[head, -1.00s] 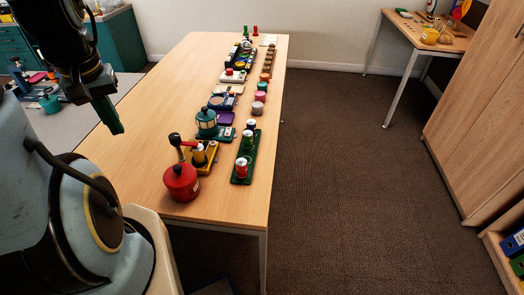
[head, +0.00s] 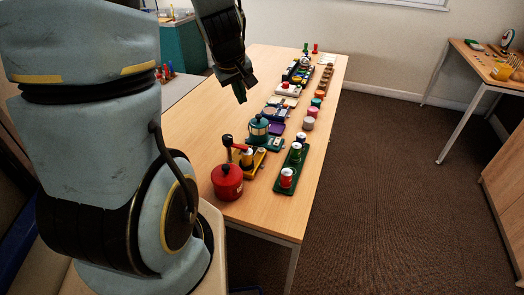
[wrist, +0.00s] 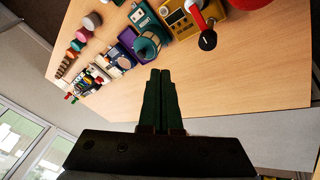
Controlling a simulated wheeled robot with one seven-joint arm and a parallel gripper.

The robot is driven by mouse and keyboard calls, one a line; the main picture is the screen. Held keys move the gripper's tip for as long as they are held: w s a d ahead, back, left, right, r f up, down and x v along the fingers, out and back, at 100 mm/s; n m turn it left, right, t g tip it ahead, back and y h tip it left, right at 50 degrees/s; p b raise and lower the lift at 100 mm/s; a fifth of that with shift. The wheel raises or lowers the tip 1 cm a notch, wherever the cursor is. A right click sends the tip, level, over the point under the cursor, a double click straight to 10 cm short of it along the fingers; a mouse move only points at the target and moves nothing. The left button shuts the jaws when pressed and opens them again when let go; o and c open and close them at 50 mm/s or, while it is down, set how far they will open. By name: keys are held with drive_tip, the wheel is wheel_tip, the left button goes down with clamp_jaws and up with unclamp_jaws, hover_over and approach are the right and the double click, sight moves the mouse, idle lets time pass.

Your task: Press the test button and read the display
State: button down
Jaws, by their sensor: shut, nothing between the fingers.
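My gripper (head: 241,95) is shut and empty, held above the left side of the long wooden table. In the wrist view its two green fingers (wrist: 161,95) lie together, with bare table beyond the tips. A white unit with a red button-like top (head: 290,88) stands farther along the table, apart from my gripper. A green-based unit with a small pale panel (head: 275,142) stands nearer, beside the teal lantern-like pot (head: 258,128). I cannot tell which part is the test button, and no display reading is legible.
A red pot (head: 227,182), a yellow stand with a black-knobbed lever (head: 246,158) and a green tray (head: 290,170) of small cans stand at the near end. Several coloured round pieces line the right side. The table's left strip (head: 200,140) is clear.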

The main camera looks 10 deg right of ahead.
drive_tip(key=w+d+f+n+t+y, duration=0.3)
drive_tip(key=w+d+f+n, duration=0.1)
drive_tip(key=w+d+n, duration=0.25)
drive_tip(key=n+g+y+b, duration=0.1)
drive_tip(key=n+y, duration=0.4)
drive_tip(key=n, duration=0.2)
hover_over(262, 150)
drive_tip(key=d, duration=0.1)
wheel_tip(262, 150, down, 5)
drive_tip(key=shift+s, duration=0.15)
wheel_tip(262, 150, down, 7)
drive_tip(key=b, duration=0.7)
drive_tip(key=shift+r, duration=0.15)
drive_tip(key=shift+f+b, duration=0.35)
drive_tip(key=shift+f, duration=0.65)
drive_tip(key=shift+f, duration=0.4)
